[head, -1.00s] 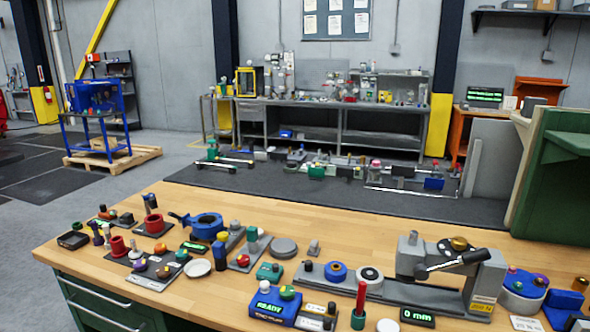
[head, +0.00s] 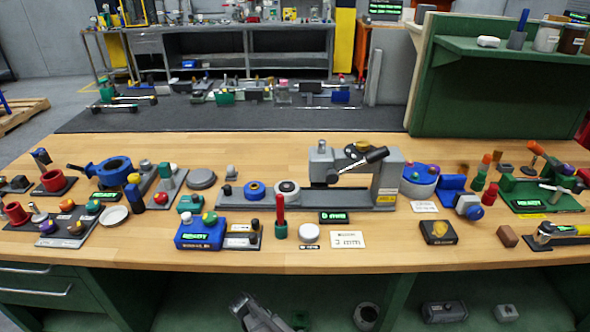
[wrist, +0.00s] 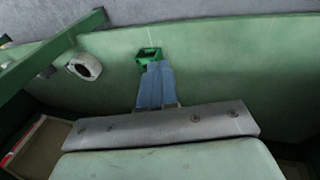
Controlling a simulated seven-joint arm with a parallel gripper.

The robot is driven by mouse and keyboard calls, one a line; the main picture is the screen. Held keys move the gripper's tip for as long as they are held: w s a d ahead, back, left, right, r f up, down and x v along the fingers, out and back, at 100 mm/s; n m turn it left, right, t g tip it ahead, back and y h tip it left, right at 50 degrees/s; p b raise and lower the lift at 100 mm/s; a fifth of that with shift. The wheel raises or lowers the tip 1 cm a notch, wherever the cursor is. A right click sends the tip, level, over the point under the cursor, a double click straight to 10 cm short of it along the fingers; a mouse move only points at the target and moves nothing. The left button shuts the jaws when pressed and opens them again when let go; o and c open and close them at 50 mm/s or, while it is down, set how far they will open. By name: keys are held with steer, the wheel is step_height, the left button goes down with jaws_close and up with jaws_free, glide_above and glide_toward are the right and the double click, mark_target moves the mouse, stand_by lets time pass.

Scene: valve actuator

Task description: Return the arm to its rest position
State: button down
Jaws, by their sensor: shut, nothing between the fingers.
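My gripper (wrist: 158,68) shows in the wrist view with its two blue-grey fingers together and nothing visible between them. The fingertips point at a small green hollow block (wrist: 149,54), which lies right by them; I cannot tell whether they touch. In the head view a grey part that looks like my gripper (head: 258,314) is low at the bottom edge, below the front of the workbench (head: 300,258) and over the green lower shelf. The rest of my arm is out of view.
In the head view, a grey box (head: 444,312) is on the lower shelf. The benchtop is crowded with devices, including a blue valve body (head: 112,171) and a lever press (head: 350,165).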

steer(key=s+d+f+g, duration=0.25)
steer(key=s+d, duration=0.35)
steer(key=d, duration=0.6)
steer(key=s+d+f+g+y, duration=0.1)
steer(key=s+d+g, duration=0.1)
steer(key=s+d, duration=0.5)
steer(key=s+d+f+g+y, duration=0.1)
steer(key=s+d+g+y, duration=0.1)
steer(key=s+d, duration=0.6)
steer(key=s+g, duration=0.1)
steer(key=s, duration=0.6)
steer(key=shift+d+g, duration=0.3)
steer(key=shift+g, duration=0.05)
